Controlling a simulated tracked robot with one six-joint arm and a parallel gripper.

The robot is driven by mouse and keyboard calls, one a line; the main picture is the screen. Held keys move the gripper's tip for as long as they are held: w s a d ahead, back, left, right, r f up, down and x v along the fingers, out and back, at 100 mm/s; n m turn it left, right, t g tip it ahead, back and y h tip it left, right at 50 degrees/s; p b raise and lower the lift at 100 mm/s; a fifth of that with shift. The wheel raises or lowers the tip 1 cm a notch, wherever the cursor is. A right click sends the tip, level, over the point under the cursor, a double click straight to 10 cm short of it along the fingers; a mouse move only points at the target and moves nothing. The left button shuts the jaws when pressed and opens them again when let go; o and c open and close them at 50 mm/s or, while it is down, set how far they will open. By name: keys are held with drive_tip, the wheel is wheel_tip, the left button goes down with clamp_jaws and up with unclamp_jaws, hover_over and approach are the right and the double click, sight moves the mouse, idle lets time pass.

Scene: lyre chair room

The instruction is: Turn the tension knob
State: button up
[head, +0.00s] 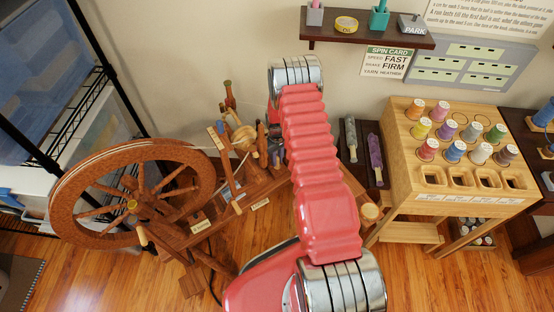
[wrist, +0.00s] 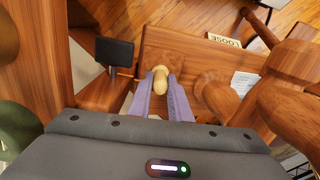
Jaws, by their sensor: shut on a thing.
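The tension knob (wrist: 158,73), pale and rounded, sits between the two lilac fingers of my gripper (wrist: 163,82) in the wrist view. The fingers are shut on it, one on each side. Behind it is a brown wooden board with a "LOOSE" label (wrist: 224,40). In the head view the spinning wheel (head: 132,190) stands at the left, with its wooden base and small labels beside my red arm. My arm hides part of the spinning wheel's frame there, and the grip itself cannot be made out.
In the wrist view, turned wooden parts (wrist: 290,95) stand close on the right and a dark block (wrist: 114,51) on the left. In the head view, a wooden spool stand (head: 455,185) is at the right and a shelf (head: 365,36) hangs on the wall.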

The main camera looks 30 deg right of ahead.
drive_tip(key=shift+m, duration=0.3)
clamp_jaws()
drive_tip(key=shift+m, duration=2.6)
drive_tip(key=o, duration=0.8)
unclamp_jaws()
drive_tip(key=shift+o, duration=0.2)
drive_tip(key=shift+r, duration=0.1)
wheel_tip(320, 180, up, 14)
drive_tip(key=shift+f, duration=0.2)
